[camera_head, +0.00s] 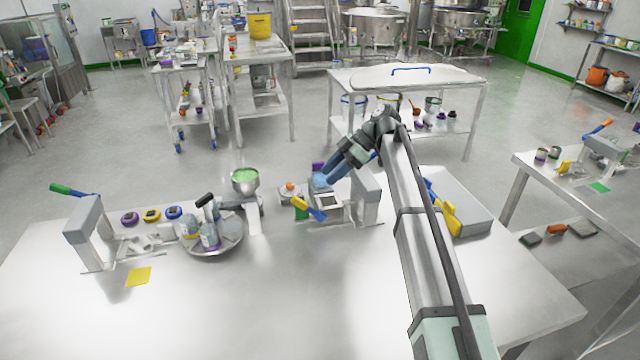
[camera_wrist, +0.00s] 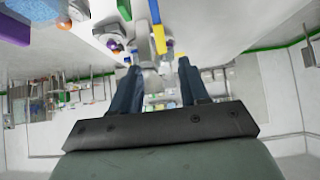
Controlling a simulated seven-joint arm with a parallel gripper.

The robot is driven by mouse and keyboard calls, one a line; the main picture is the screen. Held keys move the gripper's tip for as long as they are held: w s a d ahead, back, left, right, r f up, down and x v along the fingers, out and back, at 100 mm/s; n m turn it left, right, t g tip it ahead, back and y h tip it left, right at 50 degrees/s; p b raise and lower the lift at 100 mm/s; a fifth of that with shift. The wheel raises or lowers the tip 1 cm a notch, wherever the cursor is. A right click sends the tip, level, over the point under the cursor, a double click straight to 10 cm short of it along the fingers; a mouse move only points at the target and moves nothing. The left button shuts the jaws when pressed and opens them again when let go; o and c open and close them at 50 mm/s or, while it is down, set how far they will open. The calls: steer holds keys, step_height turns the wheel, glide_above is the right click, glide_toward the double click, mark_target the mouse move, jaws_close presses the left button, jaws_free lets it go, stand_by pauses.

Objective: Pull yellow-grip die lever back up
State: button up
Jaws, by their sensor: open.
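The die lever with the yellow grip (camera_head: 301,204) and a blue section (camera_head: 317,214) shows in the head view at the front left of the central grey press (camera_head: 366,198). Its yellow end is a little higher than its blue end. My gripper (camera_head: 322,180), with blue fingers, is just above and behind the lever, apart from it in that view. In the wrist view the gripper (camera_wrist: 158,66) is open, with nothing clearly held. A yellow and blue bar (camera_wrist: 154,12) there looks like the lever, beyond the fingertips; I cannot tell its exact distance.
A second press (camera_head: 88,235) with a green-grip lever (camera_head: 73,190) stands at the left. Between them are a round tray (camera_head: 226,246) with bottles and a bowl of green material (camera_head: 245,180). A grey box (camera_head: 470,208) lies right of my arm.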

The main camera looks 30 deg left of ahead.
steer(key=shift+v, duration=1.45)
